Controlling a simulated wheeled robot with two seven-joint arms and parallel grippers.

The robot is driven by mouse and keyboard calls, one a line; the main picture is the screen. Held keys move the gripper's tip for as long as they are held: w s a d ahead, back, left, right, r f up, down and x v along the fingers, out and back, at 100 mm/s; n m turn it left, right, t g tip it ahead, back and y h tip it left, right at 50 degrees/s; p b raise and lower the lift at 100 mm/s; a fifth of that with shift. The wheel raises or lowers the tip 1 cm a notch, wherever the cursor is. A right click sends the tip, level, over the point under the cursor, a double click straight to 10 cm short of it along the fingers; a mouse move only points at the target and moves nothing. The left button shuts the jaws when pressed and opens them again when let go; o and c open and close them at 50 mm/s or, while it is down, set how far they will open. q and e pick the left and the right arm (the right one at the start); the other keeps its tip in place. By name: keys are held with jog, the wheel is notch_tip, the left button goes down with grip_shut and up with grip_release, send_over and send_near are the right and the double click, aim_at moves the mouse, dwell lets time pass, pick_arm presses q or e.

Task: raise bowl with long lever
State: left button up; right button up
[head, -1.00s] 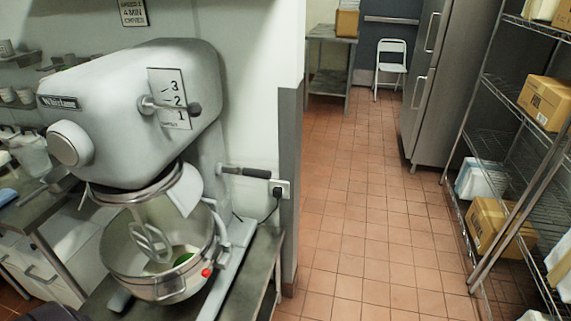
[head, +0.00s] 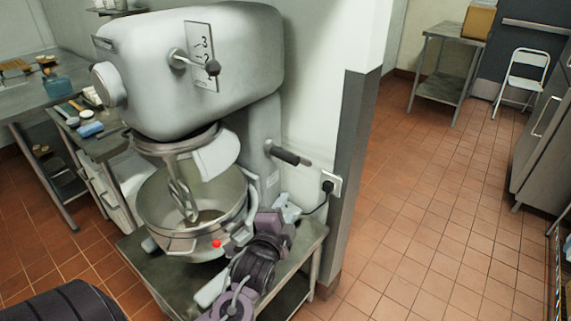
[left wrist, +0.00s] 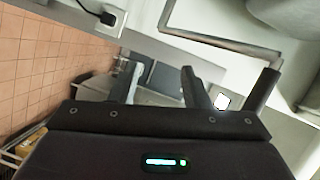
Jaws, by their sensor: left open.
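The grey stand mixer (head: 205,75) stands on a low metal table. Its steel bowl (head: 160,222) sits under the head, with the beater (head: 181,195) reaching into it. The long lever (head: 290,156) has a black handle and sticks out to the right from the mixer's column. A shorter lever with a dark knob (head: 212,68) is beside the speed numbers. My left gripper (head: 284,207) is open, below the long lever and right of the bowl, apart from the handle. Its fingers (left wrist: 161,78) stand apart in the left wrist view. My right gripper is not in view.
A wall outlet with a black plug (head: 328,187) is on the wall right of the lever; it also shows in the left wrist view (left wrist: 107,17). A wall corner (head: 352,170) stands close by. The tiled floor (head: 420,230) to the right is clear.

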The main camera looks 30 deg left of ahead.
aim_at(283, 159)
pick_arm(q)
jog(key=r+t, duration=0.1)
jog(key=r, duration=0.3)
jog(key=s+r+m+t+y, duration=0.1)
jog(key=r, duration=0.3)
jog(key=r+t, duration=0.1)
jog(key=r, duration=0.3)
jog(key=shift+s+a+m+y, duration=0.3)
jog(key=shift+s+a+m, duration=0.05)
jog(key=shift+m, duration=0.05)
jog(key=p+x, duration=0.1)
jog(key=x, duration=0.5)
jog(key=shift+r+p, duration=0.15)
jog(key=shift+p, duration=0.25)
jog(key=shift+w+a, duration=0.25)
jog(key=shift+w, duration=0.45)
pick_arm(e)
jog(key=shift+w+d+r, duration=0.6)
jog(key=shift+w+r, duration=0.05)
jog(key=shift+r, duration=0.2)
pick_arm(q)
grip_shut()
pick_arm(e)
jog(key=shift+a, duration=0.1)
